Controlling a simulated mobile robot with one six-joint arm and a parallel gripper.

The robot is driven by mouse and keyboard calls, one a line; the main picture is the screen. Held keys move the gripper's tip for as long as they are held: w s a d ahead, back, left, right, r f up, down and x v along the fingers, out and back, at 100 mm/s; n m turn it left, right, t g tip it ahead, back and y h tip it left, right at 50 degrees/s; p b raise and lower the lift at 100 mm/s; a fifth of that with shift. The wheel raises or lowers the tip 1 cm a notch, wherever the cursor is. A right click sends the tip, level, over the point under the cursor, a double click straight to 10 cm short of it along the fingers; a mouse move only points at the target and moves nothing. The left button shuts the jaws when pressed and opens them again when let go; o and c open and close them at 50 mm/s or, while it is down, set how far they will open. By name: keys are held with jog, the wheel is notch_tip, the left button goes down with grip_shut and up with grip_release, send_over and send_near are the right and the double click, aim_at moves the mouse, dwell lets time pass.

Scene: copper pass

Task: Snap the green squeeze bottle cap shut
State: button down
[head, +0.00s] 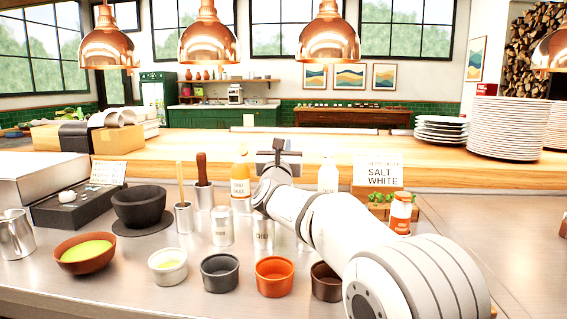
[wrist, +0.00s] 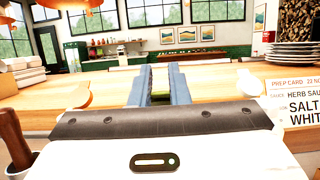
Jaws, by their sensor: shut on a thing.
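My gripper (head: 279,150) is at the back of the steel counter, between an orange-capped sauce bottle (head: 240,178) and a pale bottle (head: 327,176). In the wrist view, the two blue-grey fingers (wrist: 160,82) are close together, with a small green patch between them. I take this patch for the green squeeze bottle cap, but its shape is hardly visible. The green bottle's body is not visible, and my gripper and arm cover that spot in the head view. I cannot tell whether the cap is open or closed.
A steel tin (head: 222,226), a grey cup (head: 220,273) and an orange cup (head: 274,276) stand in front. A prep card (head: 378,169) and a red-labelled bottle (head: 401,213) stand to the right. The counter at far right is mostly clear.

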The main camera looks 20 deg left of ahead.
jog(key=shift+f+b, duration=0.5)
jog(key=shift+b, duration=0.3)
jog(key=shift+r+t, duration=0.25)
jog(key=shift+t, duration=0.05)
jog(key=c, duration=1.4)
grip_release()
jog(key=shift+r, duration=0.15)
jog(key=shift+o, duration=0.2)
jog(key=shift+s, duration=0.1)
jog(key=b+v, duration=0.1)
jog(key=v, duration=0.6)
jog(key=shift+s, duration=0.4)
jog(key=shift+d, duration=0.15)
